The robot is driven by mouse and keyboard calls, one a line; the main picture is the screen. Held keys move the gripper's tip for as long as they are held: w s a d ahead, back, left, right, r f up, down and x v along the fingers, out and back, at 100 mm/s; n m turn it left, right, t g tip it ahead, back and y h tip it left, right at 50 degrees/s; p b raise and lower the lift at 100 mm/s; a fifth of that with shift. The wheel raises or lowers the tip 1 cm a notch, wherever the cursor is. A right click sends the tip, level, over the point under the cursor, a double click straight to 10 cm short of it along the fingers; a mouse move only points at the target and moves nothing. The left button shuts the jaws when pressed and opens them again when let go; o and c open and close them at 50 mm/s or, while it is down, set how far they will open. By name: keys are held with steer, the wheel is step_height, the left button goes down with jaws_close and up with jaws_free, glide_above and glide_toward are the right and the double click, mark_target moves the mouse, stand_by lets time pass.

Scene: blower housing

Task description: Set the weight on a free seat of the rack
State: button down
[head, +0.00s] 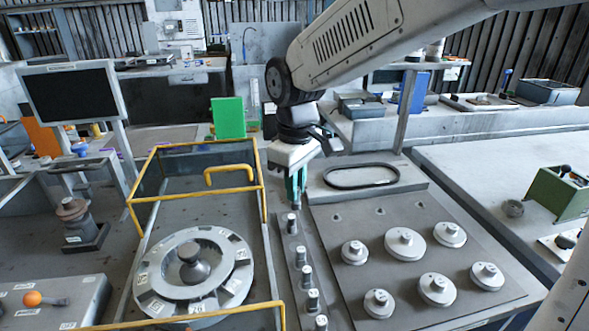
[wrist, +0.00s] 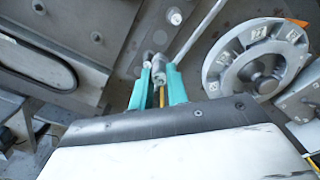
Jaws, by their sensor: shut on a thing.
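My gripper (head: 296,194) has teal fingers, pointing down over the far end of a narrow grey strip, the likely rack (head: 282,241). In the wrist view, the gripper (wrist: 160,72) is shut on a small grey cylindrical weight (wrist: 159,66). The fingers hide most of it in the head view. I cannot tell whether its base touches the strip. Several similar silver cylinders stand upright along the strip, the closest one (head: 291,224) just in front of the fingertips.
A yellow-railed frame (head: 197,147) with a round ring housing (head: 165,275) stands left of the strip. A plate (head: 340,290) with several knobbed discs lies to the right. A raised block with a black oval ring (head: 361,176) stands beyond the plate, close to the gripper.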

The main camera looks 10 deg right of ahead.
mark_target(296, 208)
steer(key=shift+f, duration=4.65)
steer(key=shift+s+f, duration=0.1)
steer(key=shift+f, duration=0.2)
steer(key=shift+f, duration=0.4)
steer(key=shift+f, duration=0.45)
steer(key=c, duration=1.3)
jaws_free()
steer(key=shift+r, duration=0.1)
steer(key=shift+r, duration=3.65)
